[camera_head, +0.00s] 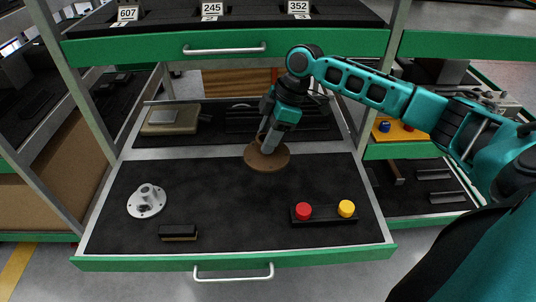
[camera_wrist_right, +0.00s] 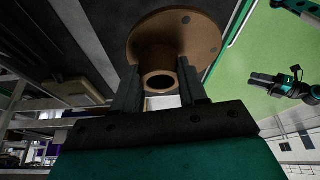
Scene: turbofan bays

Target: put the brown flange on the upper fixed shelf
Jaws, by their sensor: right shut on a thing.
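The brown flange (camera_head: 266,157) has a round plate with a tube on it. It is at the back middle of the pulled-out lower drawer (camera_head: 240,264), plate down; I cannot tell whether it touches the drawer mat. My right gripper (camera_head: 268,142) is shut on the flange's tube from above. In the right wrist view the fingers (camera_wrist_right: 158,90) sit either side of the tube, with the flange plate (camera_wrist_right: 178,32) beyond. My left gripper is not seen in the head view. A level with number labels (camera_head: 212,14) and a handled green front is above; which surface is the upper fixed shelf is unclear.
The drawer also holds a silver flange (camera_head: 147,200), a dark block (camera_head: 178,232) and a black bar with red and yellow buttons (camera_head: 323,214). A beige box (camera_head: 171,119) stands behind. Grey posts (camera_head: 74,80) flank the bay. The drawer's middle is clear.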

